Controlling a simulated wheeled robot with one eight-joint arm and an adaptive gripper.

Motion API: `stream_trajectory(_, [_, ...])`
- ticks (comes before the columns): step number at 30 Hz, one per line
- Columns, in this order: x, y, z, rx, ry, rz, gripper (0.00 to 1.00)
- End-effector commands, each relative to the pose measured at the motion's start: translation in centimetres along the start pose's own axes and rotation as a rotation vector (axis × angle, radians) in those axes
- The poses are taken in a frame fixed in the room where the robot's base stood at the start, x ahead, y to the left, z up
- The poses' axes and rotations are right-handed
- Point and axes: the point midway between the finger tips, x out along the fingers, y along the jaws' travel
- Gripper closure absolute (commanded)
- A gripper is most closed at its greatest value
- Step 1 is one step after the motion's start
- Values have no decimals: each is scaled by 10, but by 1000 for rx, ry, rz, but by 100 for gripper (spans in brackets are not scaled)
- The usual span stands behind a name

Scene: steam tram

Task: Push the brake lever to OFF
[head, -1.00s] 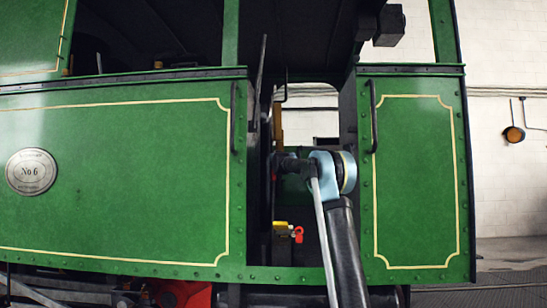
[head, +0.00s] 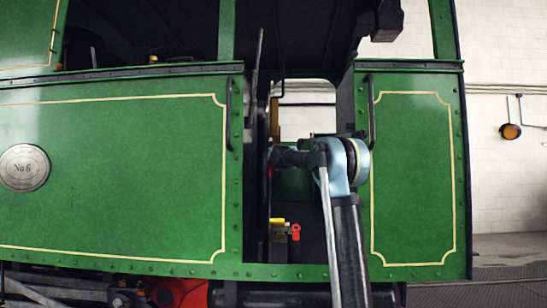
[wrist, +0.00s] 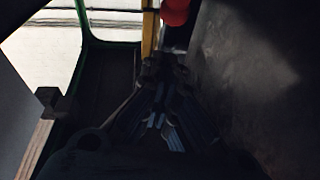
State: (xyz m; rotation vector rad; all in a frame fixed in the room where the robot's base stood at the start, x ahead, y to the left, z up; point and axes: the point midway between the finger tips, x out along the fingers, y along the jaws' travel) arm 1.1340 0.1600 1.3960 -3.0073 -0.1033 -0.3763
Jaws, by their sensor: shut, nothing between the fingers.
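My gripper (wrist: 160,65) is shut and empty in the wrist view, its dark fingertips close together. A red rounded knob (wrist: 175,11) lies just beyond and slightly right of the fingertips, with a small gap in the picture; I cannot tell whether it belongs to the brake lever. A yellow upright bar (wrist: 148,32) stands left of the knob. In the head view my arm reaches into the cab doorway, and the fingertips are hard to make out in the dark there. A tall thin dark lever or rod (head: 256,80) stands at the doorway's left side. No OFF marking is readable.
The green side panel (head: 110,180) and narrower green panel (head: 415,180) border the narrow doorway, with handrails (head: 371,110) on the edges. A yellow part (head: 278,223) and a red part (head: 295,232) sit low inside. A dark surface (wrist: 255,80) fills the wrist view's right.

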Motion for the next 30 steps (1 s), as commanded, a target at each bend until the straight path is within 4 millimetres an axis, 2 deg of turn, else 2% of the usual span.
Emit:
stream_trajectory(6, [-35,-2,-2,1,3,-2,100])
stream_trajectory(13, [-58,-2,-2,0,3,-2,100])
stream_trajectory(18, [-65,-2,-1,0,3,-2,100])
stream_trajectory(30, [-66,-2,-1,0,3,-2,100])
